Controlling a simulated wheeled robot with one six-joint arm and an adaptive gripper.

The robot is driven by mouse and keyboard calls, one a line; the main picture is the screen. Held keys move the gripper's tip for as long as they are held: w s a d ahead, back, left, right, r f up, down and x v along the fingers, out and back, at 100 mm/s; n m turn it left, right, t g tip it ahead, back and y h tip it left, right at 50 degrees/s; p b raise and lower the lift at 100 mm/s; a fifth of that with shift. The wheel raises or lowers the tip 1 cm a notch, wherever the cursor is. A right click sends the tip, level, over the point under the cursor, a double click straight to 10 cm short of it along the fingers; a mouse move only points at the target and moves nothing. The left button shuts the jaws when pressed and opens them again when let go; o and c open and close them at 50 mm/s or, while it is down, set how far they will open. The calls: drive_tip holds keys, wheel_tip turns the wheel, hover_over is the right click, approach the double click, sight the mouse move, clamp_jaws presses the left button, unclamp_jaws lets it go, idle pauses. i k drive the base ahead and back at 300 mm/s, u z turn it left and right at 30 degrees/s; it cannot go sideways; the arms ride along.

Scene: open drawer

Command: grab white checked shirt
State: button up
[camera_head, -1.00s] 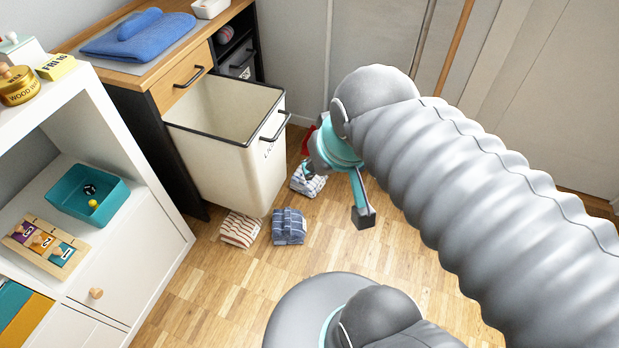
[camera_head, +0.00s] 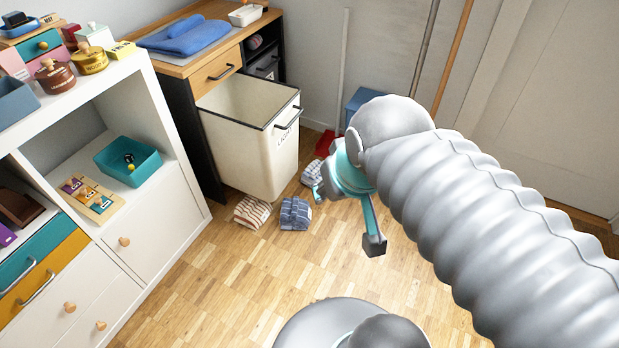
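A small folded white checked shirt (camera_head: 311,174) lies on the wooden floor in front of the drawer's right side. My gripper partly hides its right side. My gripper (camera_head: 346,217) points down with its two teal fingers spread wide apart, with nothing seen between them. The left finger shows at the shirt's lower right edge. The right finger with its dark tip is farther right, over bare floor. I cannot tell the gripper's height above the floor or whether it touches the shirt.
A red-striped cloth (camera_head: 252,212) and a blue checked cloth (camera_head: 295,213) lie nearby on the floor. The cream drawer (camera_head: 246,150) stands open behind them. A white shelf (camera_head: 165,221) fills the left. A red dustpan (camera_head: 325,143) and blue bin (camera_head: 366,99) are behind my gripper.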

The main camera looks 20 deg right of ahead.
sight(311, 175)
drive_tip(key=u, duration=0.1)
drive_tip(key=i, duration=1.3)
drive_tip(key=z, duration=0.85)
